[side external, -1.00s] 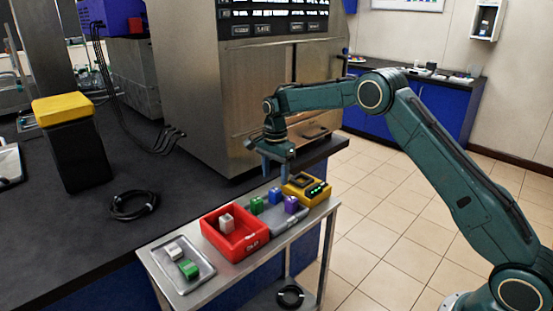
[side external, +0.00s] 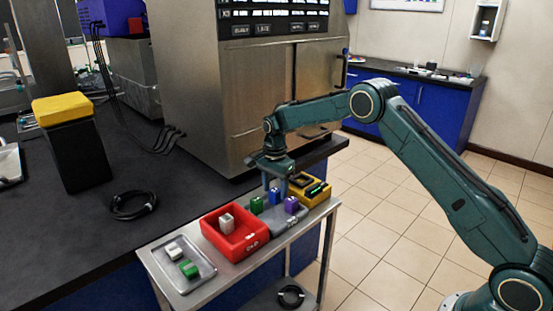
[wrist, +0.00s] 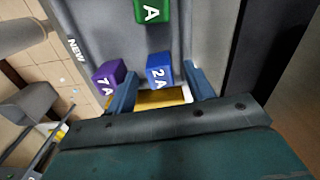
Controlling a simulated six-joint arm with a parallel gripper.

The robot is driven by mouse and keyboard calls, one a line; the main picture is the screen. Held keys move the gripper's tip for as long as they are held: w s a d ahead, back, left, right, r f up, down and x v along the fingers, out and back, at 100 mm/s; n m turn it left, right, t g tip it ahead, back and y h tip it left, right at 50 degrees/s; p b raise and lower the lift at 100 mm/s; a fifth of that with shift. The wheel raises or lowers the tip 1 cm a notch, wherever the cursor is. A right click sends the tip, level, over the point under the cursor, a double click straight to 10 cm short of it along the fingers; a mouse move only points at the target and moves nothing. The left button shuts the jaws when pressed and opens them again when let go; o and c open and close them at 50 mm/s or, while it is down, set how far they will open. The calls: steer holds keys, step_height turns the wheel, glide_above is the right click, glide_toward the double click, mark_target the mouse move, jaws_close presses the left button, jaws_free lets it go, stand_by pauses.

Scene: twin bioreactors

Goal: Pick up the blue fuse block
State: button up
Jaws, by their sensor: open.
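The blue fuse block (side external: 274,196), marked 2A in the wrist view (wrist: 159,69), stands on the grey tray (side external: 290,224) between the green and purple blocks. My gripper (side external: 274,184) is open and points down just above the blue block. In the wrist view, the blue block shows between the two fingertips of my gripper (wrist: 161,76), with the left finger close to it and a wider gap on the right. I cannot tell how far the fingertips reach down its sides.
A purple 7A block (wrist: 108,76) and a green A block (wrist: 152,11) stand near the blue one. A yellow device (side external: 316,196) sits at the right, a red bin (side external: 234,247) with a pale block at the left. A metal tray (side external: 199,282) holds white and green blocks.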

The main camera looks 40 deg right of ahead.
mark_target(275, 190)
steer(key=c, duration=1.1)
steer(key=shift+r, duration=0.15)
step_height(275, 190, up, 20)
steer(key=shift+f, duration=0.15)
stand_by(0.5)
